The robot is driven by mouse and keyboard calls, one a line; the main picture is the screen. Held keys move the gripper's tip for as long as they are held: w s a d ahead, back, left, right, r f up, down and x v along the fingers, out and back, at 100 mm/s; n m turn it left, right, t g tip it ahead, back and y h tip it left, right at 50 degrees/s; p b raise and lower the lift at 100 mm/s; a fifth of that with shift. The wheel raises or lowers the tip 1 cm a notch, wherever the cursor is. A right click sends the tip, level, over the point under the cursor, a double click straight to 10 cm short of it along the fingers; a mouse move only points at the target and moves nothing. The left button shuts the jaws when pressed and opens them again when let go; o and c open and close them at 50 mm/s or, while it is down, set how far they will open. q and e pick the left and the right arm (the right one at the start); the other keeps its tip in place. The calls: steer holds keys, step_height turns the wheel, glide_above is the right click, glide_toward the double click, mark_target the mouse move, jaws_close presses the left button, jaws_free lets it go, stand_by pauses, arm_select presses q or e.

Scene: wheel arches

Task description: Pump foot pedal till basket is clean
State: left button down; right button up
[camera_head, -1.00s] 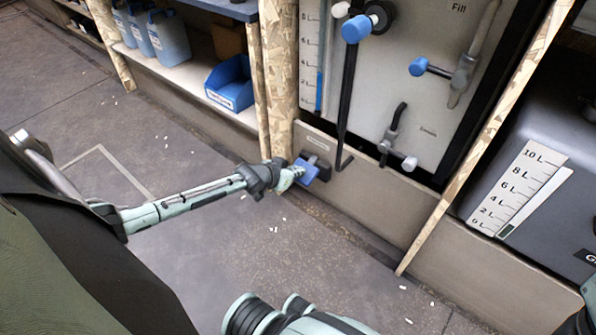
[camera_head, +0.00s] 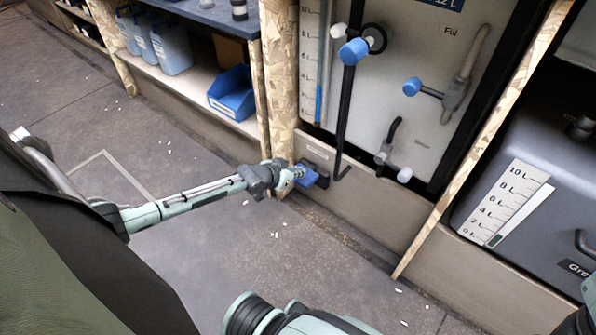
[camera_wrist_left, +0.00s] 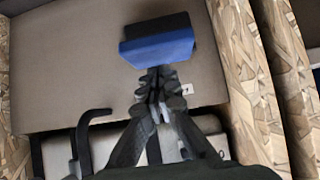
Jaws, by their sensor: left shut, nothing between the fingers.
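The blue foot pedal (camera_head: 308,176) sits on a black mount low on the beige panel, beside the wooden post. My left gripper (camera_head: 297,174) is shut and empty, with its fingertips at the pedal. In the left wrist view the pedal (camera_wrist_left: 158,47) lies straight ahead of the closed fingertips (camera_wrist_left: 158,78); they appear to touch or nearly touch its edge. My right gripper cannot be made out; only parts of an arm show along the bottom edge. No basket can be made out.
A light panel (camera_head: 440,130) with blue-knobbed valves, a black lever (camera_head: 344,120) and a level scale stands above the pedal. A grey tank (camera_head: 535,190) with a litre scale is at right. Shelves with blue containers (camera_head: 170,42) are at left. The floor (camera_head: 200,250) is open, with small white bits.

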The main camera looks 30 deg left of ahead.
mark_target(297, 181)
arm_select(q)
steer(key=shift+f, duration=0.15)
steer(key=shift+f+b, duration=1.75)
steer(key=shift+f, duration=0.25)
step_height(297, 181, up, 4)
steer(key=p, duration=0.4)
steer(key=shift+r, duration=0.1)
steer(key=shift+r+p, duration=0.15)
steer(key=shift+p, duration=0.15)
steer(key=shift+r, duration=0.1)
step_height(297, 181, up, 6)
steer(key=p, duration=0.5)
steer(key=shift+p, duration=0.4)
